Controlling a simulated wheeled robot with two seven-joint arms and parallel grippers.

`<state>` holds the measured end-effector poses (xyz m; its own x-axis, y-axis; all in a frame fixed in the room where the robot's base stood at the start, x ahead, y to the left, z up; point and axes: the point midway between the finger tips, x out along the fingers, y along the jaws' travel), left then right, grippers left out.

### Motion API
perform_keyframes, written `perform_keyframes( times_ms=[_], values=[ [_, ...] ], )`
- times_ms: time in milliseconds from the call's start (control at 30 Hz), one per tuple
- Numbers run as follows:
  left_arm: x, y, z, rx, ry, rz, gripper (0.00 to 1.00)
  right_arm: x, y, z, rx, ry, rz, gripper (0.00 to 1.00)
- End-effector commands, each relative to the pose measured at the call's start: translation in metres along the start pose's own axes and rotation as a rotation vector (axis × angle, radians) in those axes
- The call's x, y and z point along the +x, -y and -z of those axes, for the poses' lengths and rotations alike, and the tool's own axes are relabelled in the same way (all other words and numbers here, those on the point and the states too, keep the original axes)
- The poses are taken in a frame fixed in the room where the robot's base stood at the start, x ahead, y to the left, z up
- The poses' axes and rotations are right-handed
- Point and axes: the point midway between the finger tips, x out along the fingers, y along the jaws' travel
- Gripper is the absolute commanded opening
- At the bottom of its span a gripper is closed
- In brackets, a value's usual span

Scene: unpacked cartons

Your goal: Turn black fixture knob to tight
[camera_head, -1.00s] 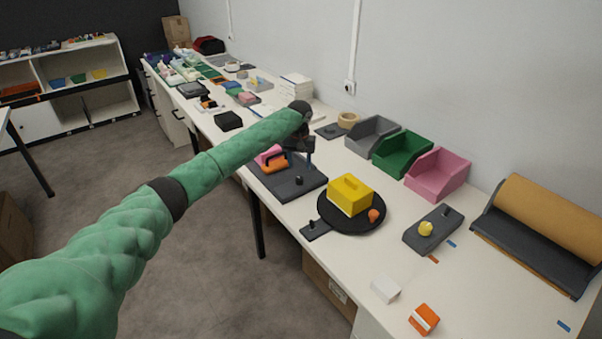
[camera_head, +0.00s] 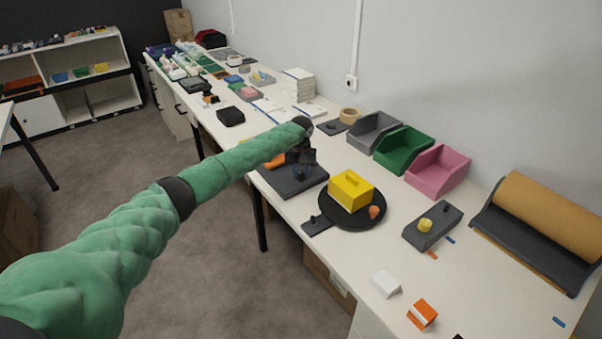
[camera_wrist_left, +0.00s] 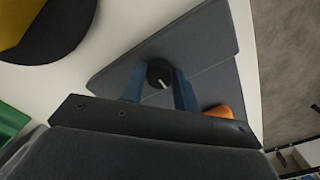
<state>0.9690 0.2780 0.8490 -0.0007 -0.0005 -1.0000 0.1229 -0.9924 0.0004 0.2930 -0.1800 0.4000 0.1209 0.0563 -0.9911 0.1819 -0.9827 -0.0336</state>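The black fixture knob (camera_wrist_left: 159,72), with a white pointer line, stands on the dark grey fixture plate (camera_wrist_left: 205,50). In the head view the knob (camera_head: 299,175) shows just below my left gripper (camera_head: 305,157), on the plate (camera_head: 312,181). In the left wrist view my left gripper (camera_wrist_left: 159,88) is open, with a blue finger on either side of the knob. Whether the fingers touch it, I cannot tell. An orange part (camera_wrist_left: 218,111) of the fixture sits beside the right finger; in the head view my arm partly hides it. My right gripper is not in view.
A round black plate (camera_head: 350,217) with a yellow block (camera_head: 351,190) stands to the right of the fixture. Grey, green (camera_head: 403,149) and pink bins (camera_head: 437,171) line the wall. The table's front edge runs close by the fixture.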

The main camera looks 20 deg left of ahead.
Motion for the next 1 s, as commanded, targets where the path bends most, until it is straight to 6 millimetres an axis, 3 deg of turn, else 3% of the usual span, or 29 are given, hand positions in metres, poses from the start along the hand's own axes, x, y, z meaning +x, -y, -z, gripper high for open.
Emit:
perform_keyframes(
  times_ms=[33, 100, 133, 567, 1000],
  values=[
    [0.0, 0.0, 0.0, 0.0, 0.0, 0.0, 0.21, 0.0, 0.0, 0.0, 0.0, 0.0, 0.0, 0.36],
    [0.0, 0.0, 0.0, 0.0, 0.0, 0.0, 0.07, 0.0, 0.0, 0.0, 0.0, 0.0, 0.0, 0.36],
    [0.0, 0.0, 0.0, 0.0, 0.0, 0.0, 0.05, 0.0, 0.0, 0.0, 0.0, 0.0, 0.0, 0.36],
    [0.0, 0.0, 0.0, 0.088, 0.001, -0.001, 0.05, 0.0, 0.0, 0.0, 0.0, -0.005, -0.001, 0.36],
    [-0.001, -0.001, 0.0, 0.459, -0.001, -0.001, 0.05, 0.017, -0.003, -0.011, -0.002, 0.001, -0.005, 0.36]
  ],
)
